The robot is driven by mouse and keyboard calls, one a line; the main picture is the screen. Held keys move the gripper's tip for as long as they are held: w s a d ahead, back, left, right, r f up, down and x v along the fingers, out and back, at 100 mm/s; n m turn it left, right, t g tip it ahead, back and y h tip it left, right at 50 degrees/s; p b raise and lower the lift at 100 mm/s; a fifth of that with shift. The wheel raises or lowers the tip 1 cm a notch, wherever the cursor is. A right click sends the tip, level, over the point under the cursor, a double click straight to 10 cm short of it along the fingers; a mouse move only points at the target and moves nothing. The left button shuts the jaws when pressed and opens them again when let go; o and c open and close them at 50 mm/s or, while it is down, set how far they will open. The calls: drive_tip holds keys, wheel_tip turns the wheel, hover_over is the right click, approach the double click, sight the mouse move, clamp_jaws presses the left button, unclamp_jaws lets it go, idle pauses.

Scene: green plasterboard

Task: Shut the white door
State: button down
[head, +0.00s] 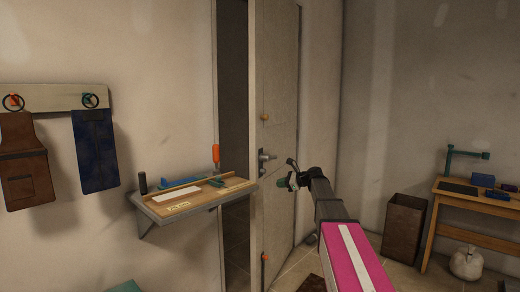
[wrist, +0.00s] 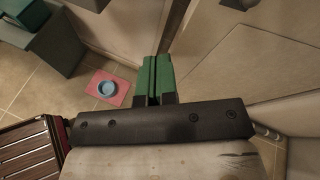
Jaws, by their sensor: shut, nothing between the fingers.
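The white door (head: 280,100) stands ajar in the middle of the head view, its edge toward me. A dark gap (head: 232,90) shows to its left. A metal lever handle (head: 266,157) is on the door at mid height. My gripper (head: 283,183) is just right of and below the handle in the head view; whether it touches the door cannot be told. In the wrist view my gripper's green fingers (wrist: 157,62) are together with nothing between them. A pale panel, apparently the door (wrist: 225,50), lies to their right.
A wall shelf (head: 190,205) with tools juts out left of the doorway. A brown bin (head: 404,226) and a wooden bench (head: 475,205) stand at the right. In the wrist view a blue bowl (wrist: 107,87) sits on a pink mat (wrist: 122,100) on the tiled floor.

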sight(256, 147)
drive_tip(key=w+d+r+m+t+y, duration=0.1)
drive_tip(key=w+r+m+y, duration=0.15)
drive_tip(key=r, duration=0.55)
drive_tip(key=w+d+r+m+t+y, duration=0.1)
drive_tip(key=w+r+m, duration=0.1)
drive_tip(key=w+r, duration=0.35)
drive_tip(key=x, duration=0.4)
drive_tip(key=s+r+x, duration=0.1)
drive_tip(key=x, duration=0.7)
drive_tip(key=shift+a+r, duration=0.25)
drive_tip(key=shift+a, duration=0.35)
